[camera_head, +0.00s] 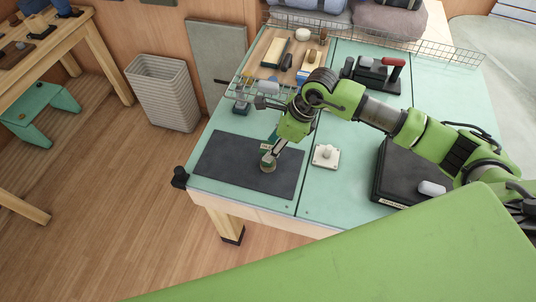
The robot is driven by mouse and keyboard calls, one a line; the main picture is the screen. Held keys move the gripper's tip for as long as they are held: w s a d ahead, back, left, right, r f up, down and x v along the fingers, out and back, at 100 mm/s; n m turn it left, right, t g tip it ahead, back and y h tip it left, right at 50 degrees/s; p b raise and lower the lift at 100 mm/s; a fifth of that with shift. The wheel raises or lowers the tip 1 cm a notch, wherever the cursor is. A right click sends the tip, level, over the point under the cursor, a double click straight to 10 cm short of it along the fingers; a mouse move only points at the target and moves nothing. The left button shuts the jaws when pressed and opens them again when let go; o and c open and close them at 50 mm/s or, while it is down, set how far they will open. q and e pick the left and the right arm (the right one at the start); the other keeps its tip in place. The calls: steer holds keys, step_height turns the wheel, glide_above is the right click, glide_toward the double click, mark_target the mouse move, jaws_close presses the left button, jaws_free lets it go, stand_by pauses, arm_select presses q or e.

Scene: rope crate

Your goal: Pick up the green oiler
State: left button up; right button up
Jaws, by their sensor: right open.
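A small greenish round object, which looks like the green oiler (268,168), stands on the dark mat (222,168) near the front left of the teal table. My right gripper (269,156) reaches in from the right and points down at it. Its fingers are open, at the top of the object, and partly cover it. I cannot tell whether they touch it. My left gripper is not in view.
A white square block with a knob (326,157) stands right of the mat. A black case (380,190) is farther right. A red-handled black tool (377,75), a wooden tray (273,73) and a wire rack (440,52) are at the back. The mat's left part is clear.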

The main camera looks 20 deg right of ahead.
steer(key=shift+s+a+f+p, duration=0.1)
steer(key=shift+f+p, duration=0.25)
steer(key=x, duration=0.1)
steer(key=p+x, duration=0.1)
steer(key=x, duration=0.1)
steer(key=shift+s+f+p, duration=0.15)
steer(key=shift+f+p, duration=0.15)
steer(key=shift+f, duration=0.45)
jaws_close()
